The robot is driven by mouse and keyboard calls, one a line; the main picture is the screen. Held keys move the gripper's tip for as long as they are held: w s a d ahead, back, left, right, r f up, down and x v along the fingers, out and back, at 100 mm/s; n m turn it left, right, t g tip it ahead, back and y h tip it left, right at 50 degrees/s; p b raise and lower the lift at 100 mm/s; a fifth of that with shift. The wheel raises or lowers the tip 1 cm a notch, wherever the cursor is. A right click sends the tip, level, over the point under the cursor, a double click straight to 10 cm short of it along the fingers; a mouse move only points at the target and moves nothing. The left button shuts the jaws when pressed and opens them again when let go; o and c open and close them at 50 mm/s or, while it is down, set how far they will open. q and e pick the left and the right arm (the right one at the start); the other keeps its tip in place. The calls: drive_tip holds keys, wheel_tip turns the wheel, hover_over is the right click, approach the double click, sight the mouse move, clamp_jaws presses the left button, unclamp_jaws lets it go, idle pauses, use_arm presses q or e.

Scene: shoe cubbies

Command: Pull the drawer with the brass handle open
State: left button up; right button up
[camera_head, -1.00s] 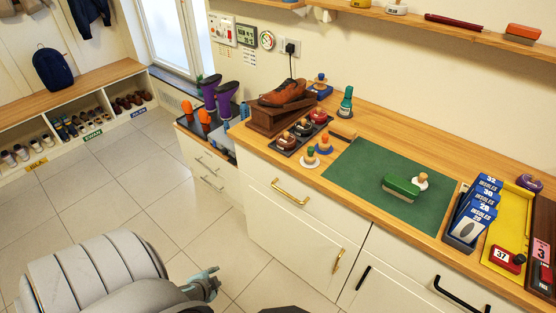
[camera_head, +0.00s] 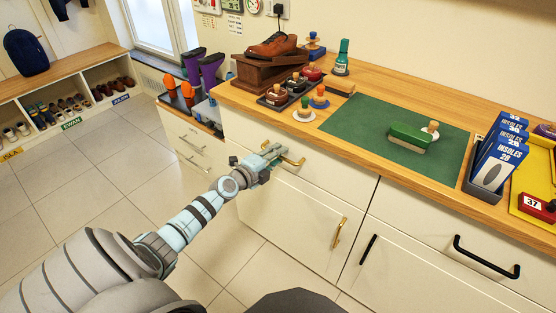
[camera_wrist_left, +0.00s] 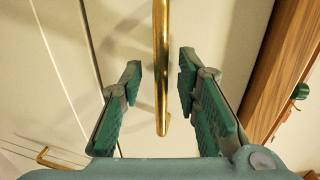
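The drawer (camera_head: 335,176) is a cream front under the wooden counter and is shut. Its brass handle (camera_head: 296,162) is a horizontal bar, partly hidden by my left gripper (camera_head: 268,160) in the head view. In the left wrist view, the brass bar (camera_wrist_left: 161,60) runs between the two green-padded fingers of my left gripper (camera_wrist_left: 160,85). The fingers are open, with a gap on each side of the bar. My right gripper is not in view.
A second brass handle (camera_head: 338,233) is on the door below. Black handles (camera_head: 486,257) are on the fronts to the right. The counter holds a shoe stand (camera_head: 262,72), a green mat (camera_head: 365,133) and an insole box (camera_head: 490,180). The tiled floor before the drawer is clear.

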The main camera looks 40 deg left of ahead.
use_arm(q)
drive_tip(key=shift+w, duration=0.3)
clamp_jaws()
